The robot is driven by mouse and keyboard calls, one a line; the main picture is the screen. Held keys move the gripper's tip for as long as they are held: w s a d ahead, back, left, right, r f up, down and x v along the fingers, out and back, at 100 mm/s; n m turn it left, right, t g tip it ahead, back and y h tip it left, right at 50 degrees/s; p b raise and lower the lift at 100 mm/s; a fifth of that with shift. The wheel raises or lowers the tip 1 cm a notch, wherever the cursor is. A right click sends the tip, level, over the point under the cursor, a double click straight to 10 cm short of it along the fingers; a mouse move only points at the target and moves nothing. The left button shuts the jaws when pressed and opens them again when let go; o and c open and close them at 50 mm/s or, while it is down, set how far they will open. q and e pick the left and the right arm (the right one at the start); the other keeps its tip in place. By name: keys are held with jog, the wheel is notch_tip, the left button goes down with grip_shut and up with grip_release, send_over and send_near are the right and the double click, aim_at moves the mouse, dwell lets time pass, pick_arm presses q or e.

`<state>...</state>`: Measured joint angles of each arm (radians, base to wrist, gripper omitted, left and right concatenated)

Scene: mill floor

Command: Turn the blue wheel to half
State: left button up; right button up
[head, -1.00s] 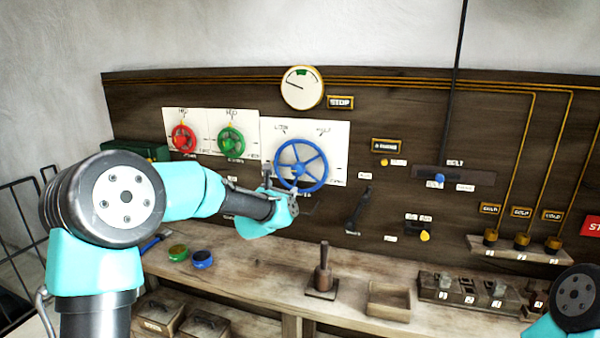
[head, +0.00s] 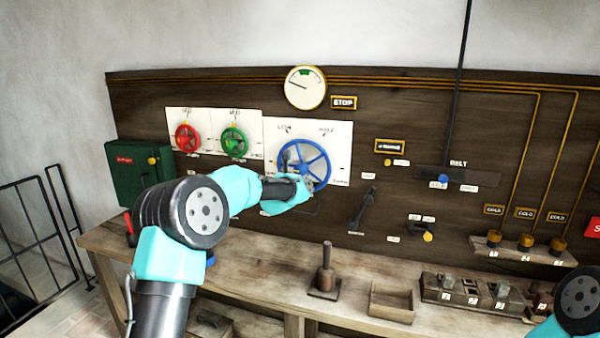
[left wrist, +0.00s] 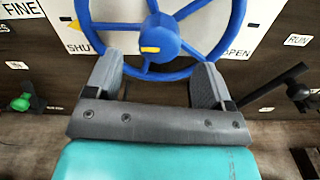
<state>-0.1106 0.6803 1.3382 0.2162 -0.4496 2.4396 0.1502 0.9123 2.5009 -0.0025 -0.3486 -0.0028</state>
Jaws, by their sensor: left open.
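The blue wheel (head: 304,165) is mounted on a white plate (head: 340,140) on the dark board. In the left wrist view, the wheel's hub (left wrist: 160,38) carries a yellow mark, and a yellow pointer sits on the rim at the left, near the lettering for shut. Lettering for open is at the right. My left gripper (head: 306,184) is at the lower part of the wheel. In the left wrist view, this gripper (left wrist: 155,78) is open, with its fingers on either side of the lower rim; contact is unclear. My right gripper is out of view.
A red wheel (head: 187,138) and a green wheel (head: 234,142) are to the left. A dark lever (head: 364,208) is close by on the lower right. A gauge (head: 305,88) is above. The bench below holds a wooden post (head: 325,268) and an open box (head: 391,301).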

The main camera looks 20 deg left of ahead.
aim_at(299, 171)
pick_arm(q)
jog(key=shift+w, duration=2.55)
jog(key=c, duration=0.9)
